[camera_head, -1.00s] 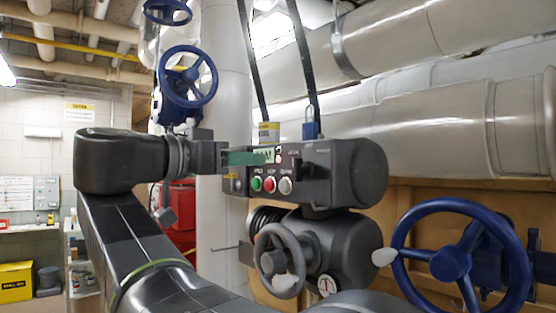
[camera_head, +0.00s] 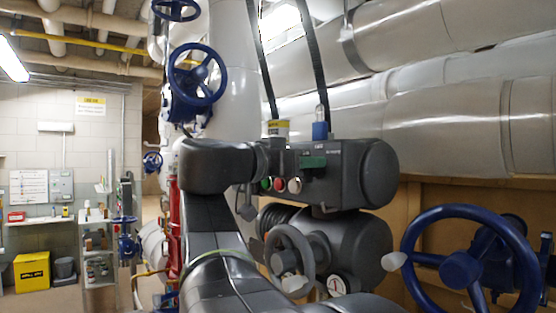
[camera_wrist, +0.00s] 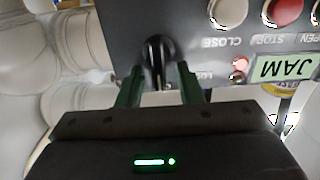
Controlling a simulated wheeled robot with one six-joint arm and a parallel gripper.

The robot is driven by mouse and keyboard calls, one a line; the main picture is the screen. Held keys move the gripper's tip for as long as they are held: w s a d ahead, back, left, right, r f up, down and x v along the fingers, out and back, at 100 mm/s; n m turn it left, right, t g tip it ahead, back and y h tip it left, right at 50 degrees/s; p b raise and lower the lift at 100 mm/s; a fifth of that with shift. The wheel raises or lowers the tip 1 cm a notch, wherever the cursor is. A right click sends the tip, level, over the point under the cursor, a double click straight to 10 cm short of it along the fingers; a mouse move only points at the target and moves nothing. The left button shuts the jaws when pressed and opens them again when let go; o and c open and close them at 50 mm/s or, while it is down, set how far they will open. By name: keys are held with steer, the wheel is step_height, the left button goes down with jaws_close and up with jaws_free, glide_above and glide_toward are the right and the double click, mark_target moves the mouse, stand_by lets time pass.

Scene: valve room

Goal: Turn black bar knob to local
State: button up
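The black bar knob (camera_wrist: 158,48) shows in the wrist view on the dark grey control panel, its bar pointing towards my gripper. My gripper (camera_wrist: 159,70) is open, with one green finger on each side of the bar's near end. Gaps show between the bar and both fingers. In the head view my gripper (camera_head: 314,162) is at the right part of the panel on the grey actuator (camera_head: 368,172), and the knob is hidden there. The lettering beside the knob is partly covered by my gripper.
Green (camera_head: 266,184), red (camera_head: 279,184) and white (camera_head: 294,186) buttons sit left of my gripper. A grey handwheel (camera_head: 288,258) is below, and a large blue handwheel (camera_head: 470,265) stands at right. A blue padlock-like part (camera_head: 320,130) is above the actuator.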

steer(key=shift+d, duration=0.1)
steer(key=shift+c, duration=0.2)
steer(key=c, duration=0.6)
steer(key=shift+w, duration=0.1)
steer(key=n, duration=0.7)
steer(key=w+f+n, duration=0.1)
steer(key=n, duration=0.3)
steer(key=shift+w+a, duration=0.1)
steer(key=shift+a, duration=0.3)
steer(key=shift+n, duration=0.5)
